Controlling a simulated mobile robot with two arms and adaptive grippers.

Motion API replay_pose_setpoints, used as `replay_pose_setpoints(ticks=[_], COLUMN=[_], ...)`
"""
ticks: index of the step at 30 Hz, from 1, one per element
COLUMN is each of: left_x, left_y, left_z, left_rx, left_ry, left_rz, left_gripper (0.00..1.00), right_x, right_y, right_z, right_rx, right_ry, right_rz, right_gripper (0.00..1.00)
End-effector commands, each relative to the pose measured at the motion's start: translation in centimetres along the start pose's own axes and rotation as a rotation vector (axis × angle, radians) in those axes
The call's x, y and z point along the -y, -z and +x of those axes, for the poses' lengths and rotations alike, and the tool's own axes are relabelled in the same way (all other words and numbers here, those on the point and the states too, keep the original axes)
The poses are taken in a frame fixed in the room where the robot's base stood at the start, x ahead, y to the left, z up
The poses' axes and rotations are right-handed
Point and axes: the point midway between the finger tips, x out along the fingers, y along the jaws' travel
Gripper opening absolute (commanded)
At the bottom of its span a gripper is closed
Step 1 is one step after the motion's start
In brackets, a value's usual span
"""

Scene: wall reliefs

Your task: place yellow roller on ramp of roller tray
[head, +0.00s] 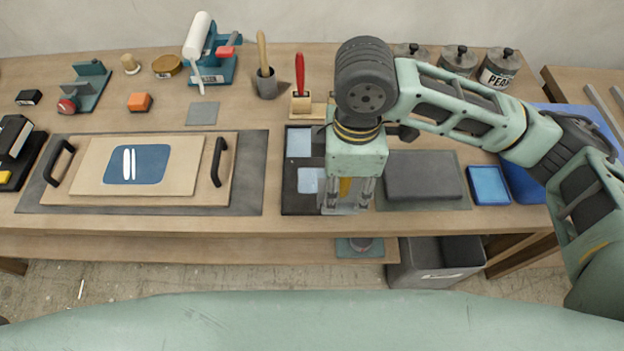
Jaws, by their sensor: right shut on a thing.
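My right gripper (346,206) points down over the front middle of the workbench, shut on a yellow thing that I take to be the yellow roller (345,187). Only a small yellow patch shows between the fingers; the rest is hidden by the gripper. A black tray (289,205) with pale blue patches, which looks like the roller tray, lies just left of and partly behind the gripper. Its right part and ramp are hidden by my arm. I cannot tell whether the roller touches the tray. My left gripper is not in view.
A board with black handles (85,185) lies left on a grey mat. A dark grey slab (424,175) and a blue tray (488,184) lie to the right. A red-handled tool (300,75) and several tins (458,60) stand behind. A grey bin (425,262) is below the front edge.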

Motion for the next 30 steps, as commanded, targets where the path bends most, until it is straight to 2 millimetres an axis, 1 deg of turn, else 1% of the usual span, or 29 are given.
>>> replay_pose_setpoints(ticks=[4,9,11,15,18,21,26,30], left_x=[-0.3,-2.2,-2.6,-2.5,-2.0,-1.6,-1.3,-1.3], left_y=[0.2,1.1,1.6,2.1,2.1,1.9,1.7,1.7], left_z=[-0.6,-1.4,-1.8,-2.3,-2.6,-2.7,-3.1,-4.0], left_rx=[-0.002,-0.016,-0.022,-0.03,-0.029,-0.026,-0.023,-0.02], left_ry=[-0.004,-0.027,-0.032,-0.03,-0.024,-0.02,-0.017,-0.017], left_rz=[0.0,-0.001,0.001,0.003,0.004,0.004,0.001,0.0], left_gripper=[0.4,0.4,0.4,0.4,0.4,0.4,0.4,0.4], right_x=[-1.6,-4.7,-5.8,-8.0,-9.2,-10.0,-10.3,-10.4], right_y=[1.1,2.8,3.4,4.5,5.2,5.6,5.8,5.8], right_z=[0.8,2.7,3.4,4.8,5.7,6.2,7.0,9.0], right_rx=[0.003,0.002,0.003,0.003,0.002,0.002,0.002,0.003], right_ry=[0.001,0.001,0.001,0.0,-0.001,-0.001,0.001,0.001], right_rz=[-0.022,-0.02,-0.02,-0.019,-0.02,-0.021,-0.02,-0.02], right_gripper=[0.14,0.14,0.14,0.14,0.14,0.14,0.14,0.14])
